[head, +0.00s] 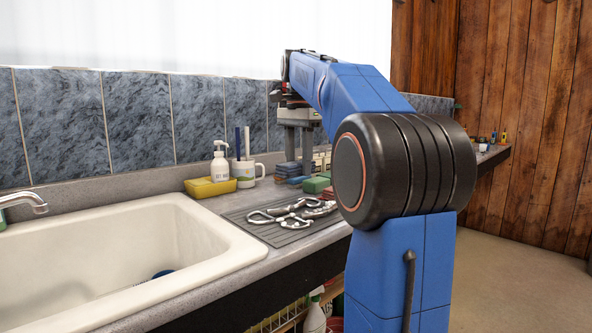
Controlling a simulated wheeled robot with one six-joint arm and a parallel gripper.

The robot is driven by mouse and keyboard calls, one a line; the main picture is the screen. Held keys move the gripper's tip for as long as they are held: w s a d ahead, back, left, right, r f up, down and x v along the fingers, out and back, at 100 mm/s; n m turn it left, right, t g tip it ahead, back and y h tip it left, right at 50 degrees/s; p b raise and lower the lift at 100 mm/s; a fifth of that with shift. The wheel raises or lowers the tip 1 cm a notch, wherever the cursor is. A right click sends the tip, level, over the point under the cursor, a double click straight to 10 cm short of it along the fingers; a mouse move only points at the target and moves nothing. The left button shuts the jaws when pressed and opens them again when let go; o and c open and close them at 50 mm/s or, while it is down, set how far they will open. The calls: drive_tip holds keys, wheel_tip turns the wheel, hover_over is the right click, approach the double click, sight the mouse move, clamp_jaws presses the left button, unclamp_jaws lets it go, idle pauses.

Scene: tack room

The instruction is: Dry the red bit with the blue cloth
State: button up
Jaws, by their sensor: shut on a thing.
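My gripper (298,158) points down over the counter behind the drying mat, its fingertips at a small stack of folded cloths. It is shut on what looks like the blue cloth (287,169) at the top of that stack; the grasp itself is small and hard to see. Several metal bits (290,213) lie together on the grey ribbed drying mat (262,232), in front of the cloths. No red marking shows clearly on them, so I cannot tell which is the red bit. My arm hides the mat's right side.
A white sink (215,243) fills the left front. A yellow sponge tray (210,187), a white pump bottle (220,162) and a mug (246,173) stand left of the gripper. A green block (316,185) lies right of the cloths. A tiled wall (140,118) closes the back.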

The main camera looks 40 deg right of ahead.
drive_tip(key=shift+r, duration=0.1)
drive_tip(key=shift+s+d+r, duration=0.2)
drive_tip(key=shift+s+r, duration=1.3)
drive_tip(key=shift+s, duration=0.25)
drive_tip(key=shift+s+d+r, duration=0.2)
drive_tip(key=shift+s+r, duration=1.3)
drive_tip(key=shift+s, duration=0.25)
